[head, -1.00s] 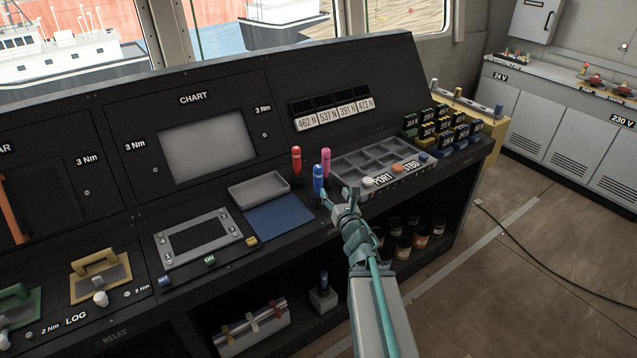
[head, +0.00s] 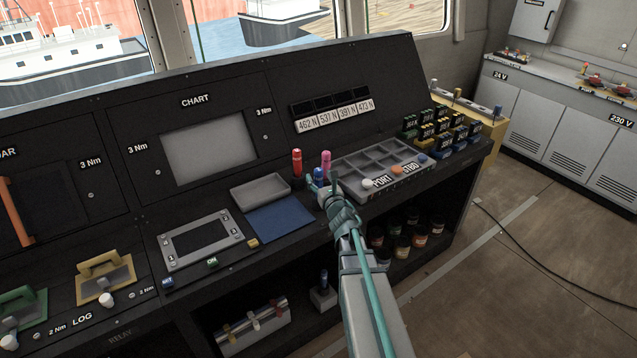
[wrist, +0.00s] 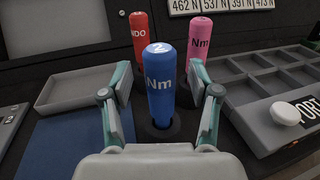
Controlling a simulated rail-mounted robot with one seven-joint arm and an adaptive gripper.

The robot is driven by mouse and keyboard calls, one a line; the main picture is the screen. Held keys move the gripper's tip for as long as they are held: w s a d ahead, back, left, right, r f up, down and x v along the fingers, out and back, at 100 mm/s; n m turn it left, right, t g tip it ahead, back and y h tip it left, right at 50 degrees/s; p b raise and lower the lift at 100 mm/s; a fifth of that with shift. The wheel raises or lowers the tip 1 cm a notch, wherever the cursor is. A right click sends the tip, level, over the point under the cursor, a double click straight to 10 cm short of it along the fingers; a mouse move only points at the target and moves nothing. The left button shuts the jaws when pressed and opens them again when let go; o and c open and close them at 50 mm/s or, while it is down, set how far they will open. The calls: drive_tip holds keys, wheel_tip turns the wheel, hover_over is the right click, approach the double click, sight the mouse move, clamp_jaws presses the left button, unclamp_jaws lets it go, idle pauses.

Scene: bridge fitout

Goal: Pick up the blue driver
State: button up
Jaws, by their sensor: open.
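The blue driver (wrist: 160,85) stands upright in a dark round holder on the console, marked "2" on top and "Nm" on its side. My gripper (wrist: 161,97) is open, with one finger on each side of the blue driver; I cannot tell whether either finger touches it. In the head view my gripper (head: 325,186) covers most of the blue driver, and only a bit of blue (head: 318,174) shows.
A red driver (wrist: 139,38) and a pink driver (wrist: 200,42) stand close behind the blue one. A grey tray (wrist: 68,86) and blue mat (wrist: 60,140) lie left. A compartmented grey tray (wrist: 262,90) with a white knob (wrist: 285,113) lies right.

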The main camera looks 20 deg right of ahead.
drive_tip(key=shift+w+d, duration=0.1)
drive_tip(key=shift+w, duration=0.7)
clamp_jaws()
drive_tip(key=shift+r, duration=0.1)
drive_tip(key=shift+r+p, duration=0.9)
drive_tip(key=shift+r, duration=4.05)
